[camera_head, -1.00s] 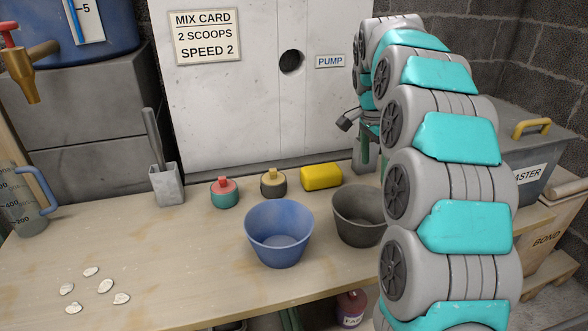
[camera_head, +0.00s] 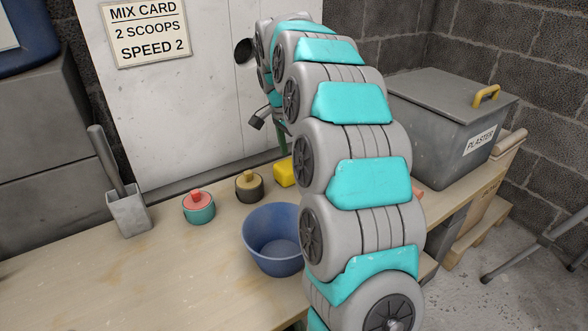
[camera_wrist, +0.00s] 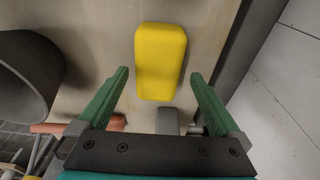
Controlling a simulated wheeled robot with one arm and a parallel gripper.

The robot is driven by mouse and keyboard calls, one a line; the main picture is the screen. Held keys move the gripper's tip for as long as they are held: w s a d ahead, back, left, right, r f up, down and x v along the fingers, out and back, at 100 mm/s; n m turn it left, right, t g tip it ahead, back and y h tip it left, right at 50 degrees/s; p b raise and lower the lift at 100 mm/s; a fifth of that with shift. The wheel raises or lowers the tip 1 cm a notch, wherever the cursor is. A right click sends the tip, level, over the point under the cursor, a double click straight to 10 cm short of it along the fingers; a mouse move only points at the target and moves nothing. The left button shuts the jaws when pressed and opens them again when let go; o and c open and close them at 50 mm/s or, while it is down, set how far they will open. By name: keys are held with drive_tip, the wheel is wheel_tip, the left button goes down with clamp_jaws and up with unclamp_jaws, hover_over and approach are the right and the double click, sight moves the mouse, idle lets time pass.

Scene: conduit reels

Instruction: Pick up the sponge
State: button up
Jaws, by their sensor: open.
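The sponge is a yellow block with rounded edges (camera_wrist: 160,60). In the wrist view it lies on the wooden table, ahead of my gripper (camera_wrist: 158,85) and between the lines of its two green fingers. The fingers are open and apart from it, with nothing held. In the head view only the left part of the sponge (camera_head: 285,172) shows; my arm hides the rest. My gripper is mostly hidden behind my arm there.
A blue bowl (camera_head: 272,240), a teal pot with red lid (camera_head: 198,208) and a dark pot with yellow lid (camera_head: 249,187) stand on the table (camera_head: 180,270). A plaster bin (camera_head: 440,115) is at right.

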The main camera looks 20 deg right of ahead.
drive_tip(key=f, duration=0.4)
drive_tip(key=shift+d, duration=0.35)
drive_tip(key=c, duration=1.4)
drive_tip(key=shift+r, duration=0.15)
wheel_tip(320, 180, up, 10)
drive_tip(key=shift+s+f, duration=0.1)
